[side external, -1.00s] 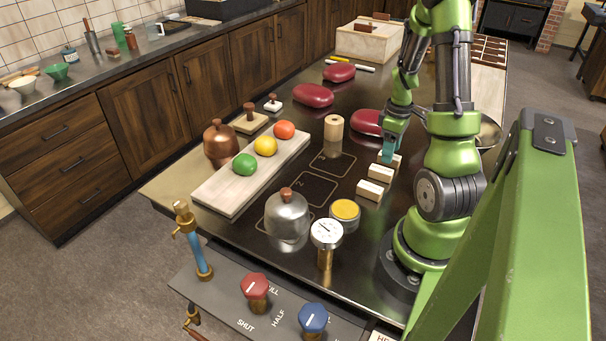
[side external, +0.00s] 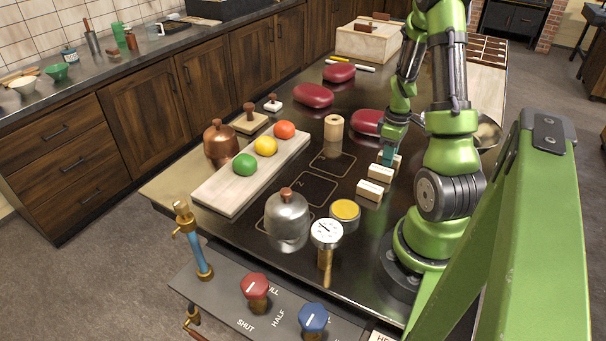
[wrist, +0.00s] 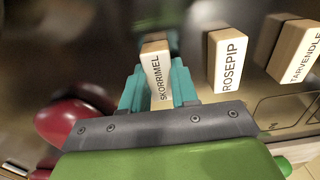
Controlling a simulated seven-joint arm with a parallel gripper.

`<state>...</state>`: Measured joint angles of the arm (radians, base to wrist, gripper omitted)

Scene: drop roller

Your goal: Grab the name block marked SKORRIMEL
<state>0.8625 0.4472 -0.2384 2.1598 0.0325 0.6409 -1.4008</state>
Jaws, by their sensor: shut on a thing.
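The SKORRIMEL name block (wrist: 157,72) is a pale wooden block with a white lettered face. In the wrist view it stands between the two teal fingers of my gripper (wrist: 160,88), which are shut on it. In the side view my gripper (side external: 387,157) is low at the far end of the row of blocks, and the block's end (side external: 397,160) shows beside the fingers. The TARVENDLE block (wrist: 294,50) is farther right.
A dark red cushion-like object (side external: 367,122) lies close behind my gripper. A wooden cylinder (side external: 333,128) stands to the left. The board with green, yellow and orange balls (side external: 222,197) and a metal dome (side external: 287,217) are farther left and nearer the camera.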

